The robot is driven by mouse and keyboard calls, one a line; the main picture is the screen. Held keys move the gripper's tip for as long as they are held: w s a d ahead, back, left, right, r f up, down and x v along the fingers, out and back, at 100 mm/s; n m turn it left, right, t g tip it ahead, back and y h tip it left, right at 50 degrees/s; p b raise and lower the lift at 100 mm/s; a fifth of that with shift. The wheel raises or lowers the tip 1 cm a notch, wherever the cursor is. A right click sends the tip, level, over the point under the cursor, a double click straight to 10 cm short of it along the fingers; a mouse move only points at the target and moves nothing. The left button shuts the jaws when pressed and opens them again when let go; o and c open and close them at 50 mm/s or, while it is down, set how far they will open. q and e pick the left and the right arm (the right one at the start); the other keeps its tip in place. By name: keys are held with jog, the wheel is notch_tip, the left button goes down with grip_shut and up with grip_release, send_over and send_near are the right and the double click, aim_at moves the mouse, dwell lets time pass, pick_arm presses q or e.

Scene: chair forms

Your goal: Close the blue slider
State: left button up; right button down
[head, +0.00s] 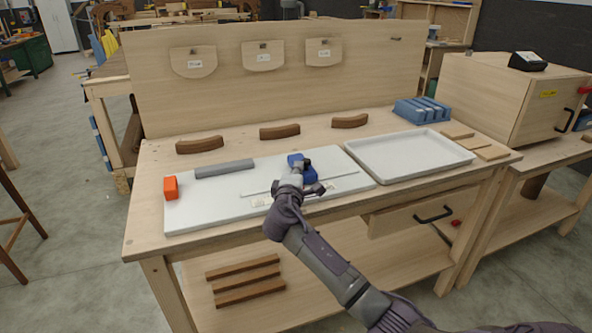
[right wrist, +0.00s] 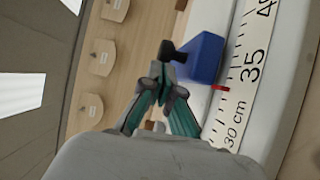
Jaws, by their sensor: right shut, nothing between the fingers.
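The blue slider (head: 294,159) sits on the white board (head: 215,208) on the workbench, partly hidden behind my right gripper. In the right wrist view it is a blue block (right wrist: 207,57) beside a printed scale, with a dark knob towards my fingers. A small red mark shows at its edge, between the 30 and 35 marks. My right gripper (head: 302,166) is shut and empty. In the right wrist view its fingertips (right wrist: 160,72) are close to the knob and block; I cannot tell whether they touch. My left gripper is not in view.
An orange block (head: 170,188) and a grey bar (head: 225,168) are on the board's left. A thin rail (head: 340,177) runs along it. A white tray (head: 408,174), blue rack (head: 421,110) and wood pieces (head: 491,153) are to the right. Curved brown pieces (head: 280,131) lie behind.

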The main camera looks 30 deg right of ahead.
jog(key=shift+d, duration=0.1)
jog(key=d, duration=0.2)
jog(key=s+d, duration=0.1)
jog(key=d, duration=0.2)
jog(key=s+d, duration=0.1)
jog(key=d, duration=0.1)
jog(key=shift+d+r+p, duration=0.1)
jog(key=shift+d+p, duration=0.15)
jog(key=shift+p, duration=0.1)
